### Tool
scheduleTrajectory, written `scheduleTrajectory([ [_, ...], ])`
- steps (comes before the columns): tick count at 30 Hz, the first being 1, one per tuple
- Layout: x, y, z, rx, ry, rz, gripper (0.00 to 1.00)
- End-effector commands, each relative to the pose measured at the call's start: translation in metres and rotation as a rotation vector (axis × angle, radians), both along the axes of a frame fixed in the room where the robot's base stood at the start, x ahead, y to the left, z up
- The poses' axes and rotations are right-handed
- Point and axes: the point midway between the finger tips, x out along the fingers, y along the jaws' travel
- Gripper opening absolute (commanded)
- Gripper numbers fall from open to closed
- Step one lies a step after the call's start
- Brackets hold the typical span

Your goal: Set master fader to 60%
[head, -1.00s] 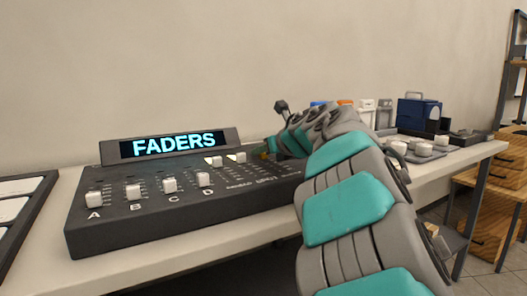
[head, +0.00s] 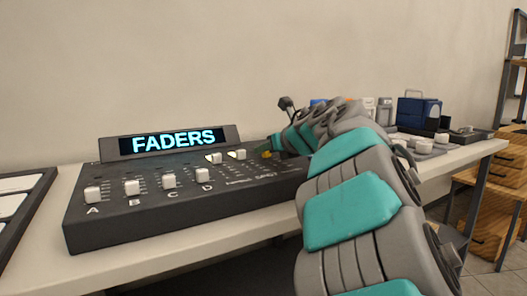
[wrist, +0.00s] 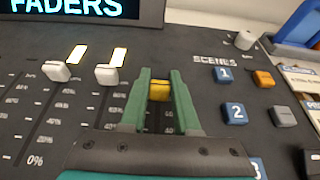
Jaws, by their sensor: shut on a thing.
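The fader console (head: 150,222) is a dark sloped desk with a lit display reading FADERS. A yellow fader cap (wrist: 160,92) sits between the green fingers of my gripper (wrist: 161,79), which is shut on it. In the head view, my gripper (head: 271,148) reaches the console's far right part, and a bit of yellow shows there. Scale marks show just below the cap between the fingers, but they are too small to read surely. I cannot see a master label; the gripper body hides the lower part of this slot.
Two white fader caps (wrist: 83,72) stand left of my gripper under lit yellow bars. Blue scene buttons (wrist: 236,111) and an orange button (wrist: 264,79) lie to its right. White faders A to D (head: 133,187) line the console's front. A blue case (head: 418,108) stands farther right.

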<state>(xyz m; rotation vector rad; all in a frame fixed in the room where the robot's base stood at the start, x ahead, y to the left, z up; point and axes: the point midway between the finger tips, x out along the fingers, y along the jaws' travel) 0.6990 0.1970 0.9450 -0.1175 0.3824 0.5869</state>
Motion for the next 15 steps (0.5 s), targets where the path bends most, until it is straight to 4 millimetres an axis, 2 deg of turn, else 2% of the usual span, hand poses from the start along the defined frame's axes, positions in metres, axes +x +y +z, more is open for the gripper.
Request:
scheduleTrajectory([
  [6,-0.018,-0.013,-0.002,0.0,-0.001,-0.003,0.0],
  [14,-0.019,-0.013,-0.001,0.001,0.001,0.0,0.0],
  [15,-0.019,-0.013,-0.001,0.001,0.001,0.0,0.32],
])
